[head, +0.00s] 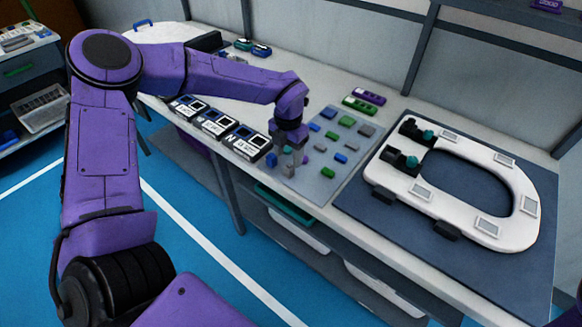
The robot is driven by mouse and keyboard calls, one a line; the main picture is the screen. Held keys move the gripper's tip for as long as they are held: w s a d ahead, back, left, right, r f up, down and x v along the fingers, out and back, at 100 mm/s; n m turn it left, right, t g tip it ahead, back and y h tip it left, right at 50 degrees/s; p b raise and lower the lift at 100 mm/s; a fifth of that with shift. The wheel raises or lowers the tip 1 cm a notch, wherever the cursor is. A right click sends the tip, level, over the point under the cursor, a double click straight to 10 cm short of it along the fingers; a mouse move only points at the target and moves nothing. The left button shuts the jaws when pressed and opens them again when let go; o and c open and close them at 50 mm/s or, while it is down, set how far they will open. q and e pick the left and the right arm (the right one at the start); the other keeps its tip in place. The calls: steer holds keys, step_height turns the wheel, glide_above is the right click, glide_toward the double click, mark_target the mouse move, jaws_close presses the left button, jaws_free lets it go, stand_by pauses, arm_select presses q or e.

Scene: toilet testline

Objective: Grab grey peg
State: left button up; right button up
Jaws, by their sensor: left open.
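My left gripper (291,165) points down over the left end of a light grey mat (306,180), with its fingers open. Several small pegs in blue, green, grey and purple lie on this mat. One grey peg (366,130) lies near the mat's back right, apart from the gripper. Another greyish peg (320,147) lies just right of the gripper. A blue peg (341,158) and a green peg (327,172) lie further right. Whether a peg sits between the fingers is too small to tell. My right gripper is out of view.
A white toilet seat (525,232) lies on a dark mat (380,226) at the right. Several black-and-white boxes (215,123) line the bench's front edge left of the gripper. Green and purple blocks (360,105) lie behind the peg mat.

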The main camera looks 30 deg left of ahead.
mark_target(288, 166)
arm_select(q)
step_height(288, 166, down, 4)
steer(key=shift+a+f+p, duration=0.15)
steer(key=shift+f+p, duration=0.1)
steer(key=shift+p, duration=0.5)
steer(key=shift+f, duration=0.45)
jaws_close()
